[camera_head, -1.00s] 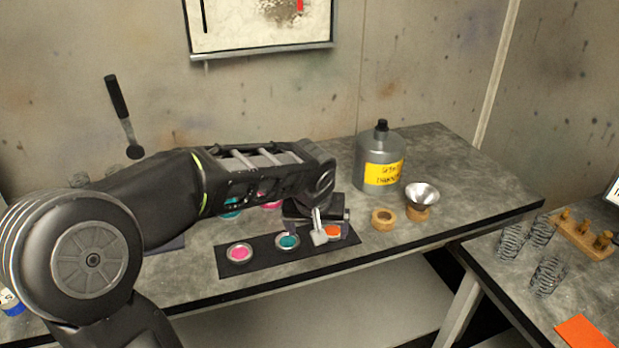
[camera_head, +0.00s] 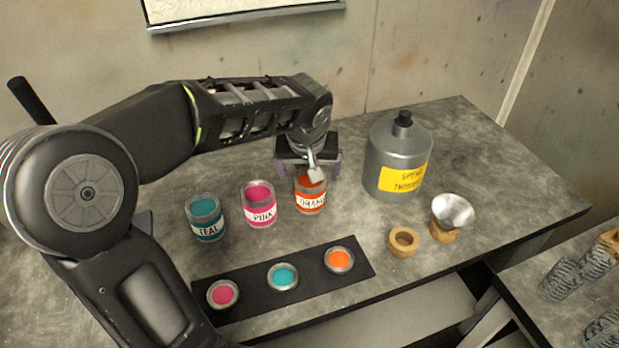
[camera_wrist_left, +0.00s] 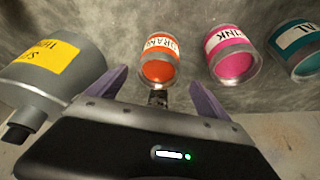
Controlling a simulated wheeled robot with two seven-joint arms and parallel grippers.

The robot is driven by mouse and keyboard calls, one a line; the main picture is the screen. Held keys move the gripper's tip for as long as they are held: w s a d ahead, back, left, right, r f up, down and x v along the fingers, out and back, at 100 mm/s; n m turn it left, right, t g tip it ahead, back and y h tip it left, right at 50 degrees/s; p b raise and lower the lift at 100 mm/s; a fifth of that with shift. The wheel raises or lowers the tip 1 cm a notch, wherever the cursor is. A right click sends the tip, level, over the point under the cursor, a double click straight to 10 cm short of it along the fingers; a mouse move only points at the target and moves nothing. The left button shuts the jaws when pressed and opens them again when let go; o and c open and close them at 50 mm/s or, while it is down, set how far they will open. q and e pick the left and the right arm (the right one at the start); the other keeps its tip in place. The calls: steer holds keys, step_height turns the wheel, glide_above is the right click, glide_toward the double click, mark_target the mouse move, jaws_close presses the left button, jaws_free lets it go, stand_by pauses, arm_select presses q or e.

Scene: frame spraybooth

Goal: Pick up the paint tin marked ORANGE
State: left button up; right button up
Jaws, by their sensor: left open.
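The paint tin marked ORANGE (camera_head: 310,199) stands upright on the grey bench, at the right end of a row with the PINK tin (camera_head: 260,208) and the TEAL tin (camera_head: 206,220). My left gripper (camera_head: 309,171) is open and empty, over the back of the ORANGE tin, partly covering its top. In the left wrist view the ORANGE tin (camera_wrist_left: 160,70) lies just beyond the open fingers (camera_wrist_left: 160,88), roughly centred between them. I cannot tell whether the fingers reach around it. My right gripper is not in view.
A dark mat (camera_head: 312,272) in front of the tins holds pink, teal and orange discs. A grey thinner can (camera_head: 398,150) stands close to the right of the ORANGE tin. A wooden ring (camera_head: 403,243) and a funnel (camera_head: 453,211) sit further right.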

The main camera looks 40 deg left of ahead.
mark_target(310, 184)
arm_select(q)
steer(key=shift+s, duration=0.1)
steer(key=shift+x, duration=1.3)
steer(key=x, duration=0.2)
steer(key=p+x, duration=0.1)
steer(key=x, duration=0.2)
steer(key=shift+w, duration=0.3)
steer(key=shift+d, duration=0.1)
steer(key=shift+c, duration=0.5)
steer(key=c, duration=1.8)
